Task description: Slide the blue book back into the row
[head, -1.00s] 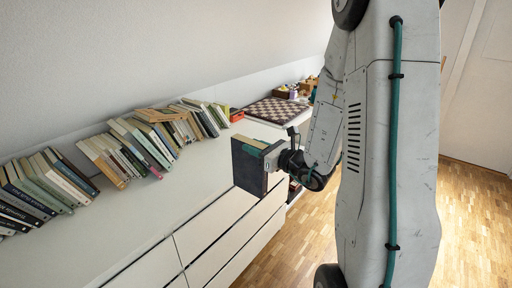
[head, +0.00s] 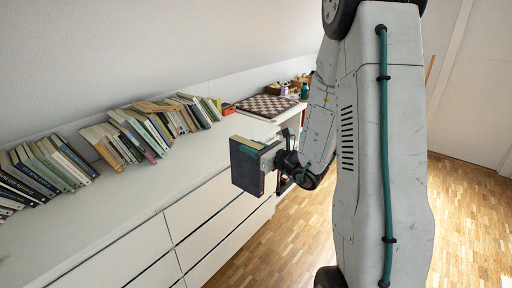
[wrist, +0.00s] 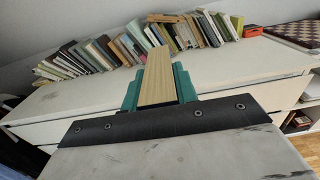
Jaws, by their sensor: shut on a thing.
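My gripper (head: 268,150) is shut on a dark blue book (head: 246,175), with its teal fingers on either side. The book is held in the air in front of the white dresser, its pale page edge facing up. In the wrist view the book (wrist: 158,80) shows as a cream page block between the two teal fingers; its covers are mostly hidden there. The row of books (head: 140,132) leans along the wall on the dresser top, apart from the held book. A gap shows between the left group (head: 45,170) and the middle group.
The white dresser top (head: 150,185) is bare in front of the books. A chessboard (head: 266,106) and small items lie at its far end, with a small red box (head: 228,108) beside the row. Wooden floor (head: 290,240) lies to the right.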

